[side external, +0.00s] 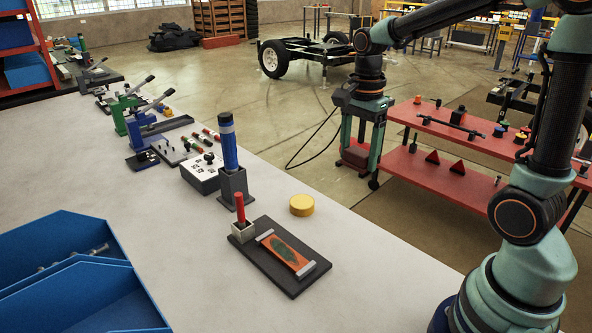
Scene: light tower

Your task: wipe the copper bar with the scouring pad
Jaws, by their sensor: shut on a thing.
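The copper bar (284,251) lies on a dark board on the bench, between two grey end holders. A dark green patch covers much of its top. My gripper (359,160) hangs in the air beyond the bench's right edge, up and to the right of the bar and well apart from it. Its teal fingers are shut on a dull red block (354,157), which looks like the scouring pad. The fingers hide part of the block.
A red stick stands in a small pale holder (243,231) at the board's left corner. A blue cylinder (228,142) stands upright in a grey block behind. A yellow disc (302,205) lies nearby. Blue bins (70,238) fill the front left. Bare bench surrounds the board.

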